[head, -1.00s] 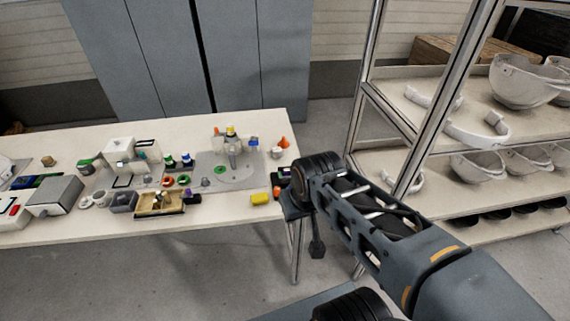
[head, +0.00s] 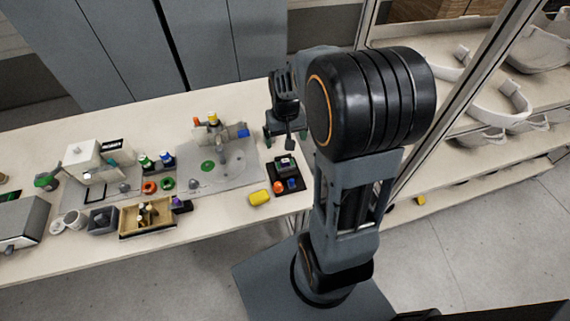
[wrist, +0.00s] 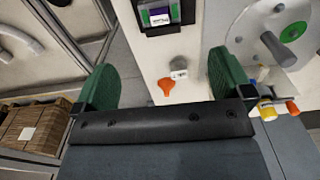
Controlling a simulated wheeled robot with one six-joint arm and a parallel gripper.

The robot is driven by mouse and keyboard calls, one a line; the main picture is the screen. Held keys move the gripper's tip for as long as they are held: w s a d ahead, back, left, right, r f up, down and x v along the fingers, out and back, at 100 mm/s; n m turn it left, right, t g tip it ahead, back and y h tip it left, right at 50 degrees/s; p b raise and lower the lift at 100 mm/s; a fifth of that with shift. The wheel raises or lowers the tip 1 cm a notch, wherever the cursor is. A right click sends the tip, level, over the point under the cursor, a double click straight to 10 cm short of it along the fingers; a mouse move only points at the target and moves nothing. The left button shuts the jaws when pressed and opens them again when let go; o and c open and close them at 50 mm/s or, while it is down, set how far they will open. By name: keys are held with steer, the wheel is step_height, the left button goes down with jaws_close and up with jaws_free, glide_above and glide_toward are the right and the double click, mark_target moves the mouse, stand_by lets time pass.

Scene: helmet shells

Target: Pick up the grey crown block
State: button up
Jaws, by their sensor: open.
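A small pale grey block (wrist: 179,70) sits on the white tabletop beside an orange cone-shaped piece (wrist: 166,86) in the wrist view. It may be the grey crown block, but it is too small to be sure. My gripper is open and empty; its two green fingers (wrist: 160,62) stand wide apart, with the pale block in the picture between them and farther off. In the head view my gripper (head: 285,142) hangs over the right back part of the table and hides the spot with the small block.
A grey plate with a green disc (head: 208,166) lies left of my gripper. A dark tray (head: 273,184) with small parts and a yellow block (head: 259,198) are in front. A wooden box (head: 131,231) is farther left. Shelves with helmet shells (head: 537,52) stand to the right.

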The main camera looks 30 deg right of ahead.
mark_target(285, 160)
step_height(285, 160, down, 13)
steer(key=shift+f, duration=0.1)
stand_by(0.6)
steer(key=shift+c, duration=0.5)
steer(key=c, duration=0.9)
